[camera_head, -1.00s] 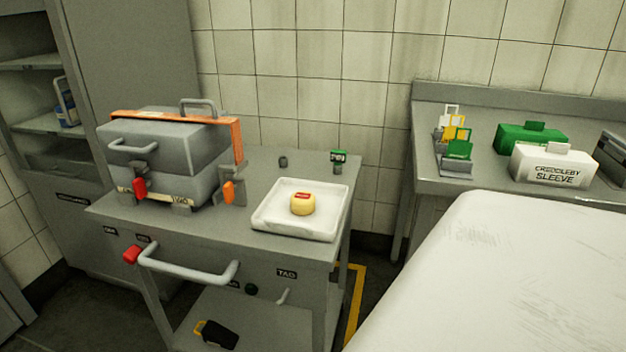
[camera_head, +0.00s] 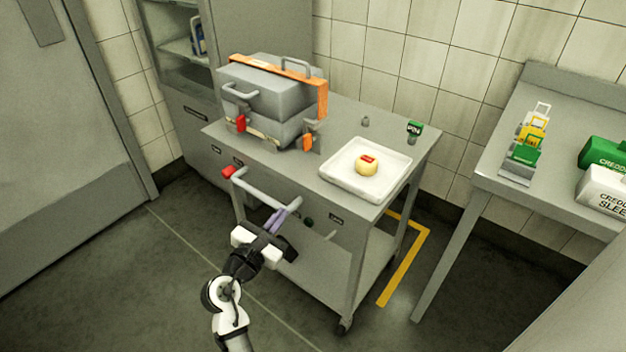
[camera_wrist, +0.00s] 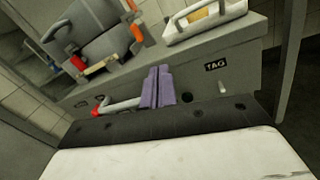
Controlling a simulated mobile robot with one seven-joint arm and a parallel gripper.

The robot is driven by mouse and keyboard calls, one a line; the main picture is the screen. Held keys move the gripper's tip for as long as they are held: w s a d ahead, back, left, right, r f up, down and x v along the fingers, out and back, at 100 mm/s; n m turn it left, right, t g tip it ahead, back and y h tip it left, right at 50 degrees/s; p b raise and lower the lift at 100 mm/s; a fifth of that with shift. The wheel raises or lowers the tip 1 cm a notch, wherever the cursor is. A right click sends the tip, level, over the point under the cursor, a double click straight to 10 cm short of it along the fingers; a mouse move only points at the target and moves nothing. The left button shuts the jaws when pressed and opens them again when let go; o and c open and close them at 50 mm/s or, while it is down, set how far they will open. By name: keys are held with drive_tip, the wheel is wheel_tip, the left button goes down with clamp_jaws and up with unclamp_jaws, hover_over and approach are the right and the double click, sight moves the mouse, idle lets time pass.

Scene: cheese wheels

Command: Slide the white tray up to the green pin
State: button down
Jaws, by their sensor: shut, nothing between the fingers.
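The white tray (camera_head: 338,178) lies flat on the grey cart top near its front right corner, with a small yellow cheese wheel (camera_head: 367,166) with a red label in it. The green pin (camera_head: 414,129) stands upright near the back right of the cart, behind the tray and apart from it. My gripper (camera_head: 279,217) is shut and empty, in front of the cart by its handle and below the top. Its purple fingers show in the wrist view (camera_wrist: 157,86), where part of the tray (camera_wrist: 205,26) shows at the top.
A grey case with an orange strap (camera_head: 265,95) stands on the cart's left. A small grey peg (camera_head: 365,121) stands near the back edge. The cart's push handle (camera_head: 280,190) juts out in front. A side table (camera_head: 500,165) with green and white packs stands right. Floor is free at left.

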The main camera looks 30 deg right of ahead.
sight(346, 187)
drive_tip(key=s+d+f+g+h, duration=0.1)
drive_tip(key=s+d+f+g, duration=0.15)
drive_tip(key=s+d, duration=0.2)
drive_tip(key=shift+n+g, duration=0.3)
drive_tip(key=shift+g, duration=0.05)
drive_tip(key=p+x, duration=0.1)
drive_tip(key=x, duration=0.3)
drive_tip(key=r+x, duration=0.1)
drive_tip(key=x, duration=0.3)
drive_tip(key=p+x, duration=0.1)
drive_tip(key=x, duration=0.3)
drive_tip(key=shift+w+d+r+p, duration=0.2)
drive_tip(key=shift+d+r+p, duration=0.05)
drive_tip(key=shift+d+p, duration=0.05)
drive_tip(key=shift+w+d, duration=0.3)
drive_tip(key=shift+d, duration=0.3)
drive_tip(key=shift+p+x, duration=0.55)
drive_tip(key=shift+x, duration=0.7)
drive_tip(key=shift+w+d, duration=0.1)
drive_tip(key=shift+d, duration=0.3)
drive_tip(key=shift+a, duration=0.2)
